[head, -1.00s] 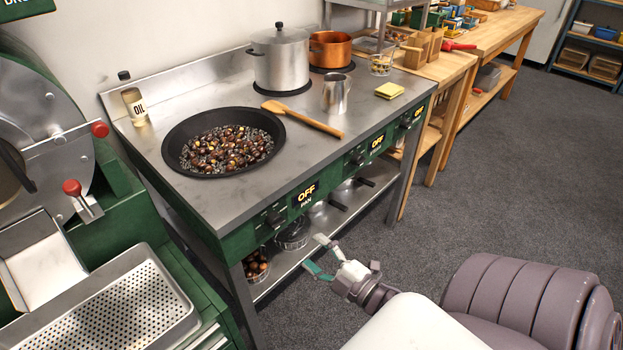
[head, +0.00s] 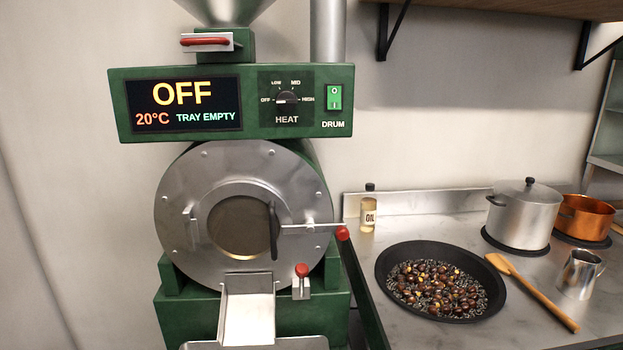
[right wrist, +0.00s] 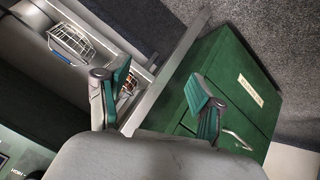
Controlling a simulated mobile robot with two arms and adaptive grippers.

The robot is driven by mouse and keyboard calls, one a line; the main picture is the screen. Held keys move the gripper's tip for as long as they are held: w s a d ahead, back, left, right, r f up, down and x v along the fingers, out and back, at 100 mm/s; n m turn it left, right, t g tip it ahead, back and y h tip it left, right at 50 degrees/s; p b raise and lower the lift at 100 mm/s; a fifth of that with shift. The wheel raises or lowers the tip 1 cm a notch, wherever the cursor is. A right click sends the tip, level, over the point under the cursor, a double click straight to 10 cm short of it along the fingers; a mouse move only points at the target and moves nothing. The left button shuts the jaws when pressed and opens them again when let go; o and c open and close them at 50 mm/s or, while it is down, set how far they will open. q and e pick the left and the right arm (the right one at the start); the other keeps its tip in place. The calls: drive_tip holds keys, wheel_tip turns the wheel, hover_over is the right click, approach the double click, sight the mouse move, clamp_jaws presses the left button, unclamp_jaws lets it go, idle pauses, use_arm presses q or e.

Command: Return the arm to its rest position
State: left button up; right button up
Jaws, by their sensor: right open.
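My right gripper (right wrist: 160,85) shows in the right wrist view, its two green-padded fingers spread apart with nothing between them. Past the fingers are a green cabinet (right wrist: 222,85) with a pale label and a metal edge running diagonally. Neither of my grippers shows in the head view now, and my left gripper is in no current frame.
In the head view a green roaster (head: 245,215) reads OFF, 20°C, TRAY EMPTY. A black pan (head: 383,275) of chestnuts sits on the steel stove, with an oil bottle (head: 368,215), a wooden spoon (head: 535,292) and pots nearby. A wire basket (right wrist: 70,42) shows in the right wrist view.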

drive_tip(key=s+a+f+m+g, duration=0.1)
drive_tip(key=s+f+g, duration=0.1)
drive_tip(key=s+f, duration=0.2)
drive_tip(key=s+a+f+m+g+p, duration=0.1)
drive_tip(key=s+a+f+g, duration=0.1)
drive_tip(key=s, duration=0.8)
drive_tip(key=s+a+f+g, duration=0.2)
drive_tip(key=s+f+g, duration=0.2)
drive_tip(key=s+f, duration=0.2)
drive_tip(key=shift+s+a+f+m+p, duration=0.15)
drive_tip(key=shift+s+a+m+p, duration=0.2)
drive_tip(key=shift+s, duration=0.7)
drive_tip(key=shift+d, duration=0.1)
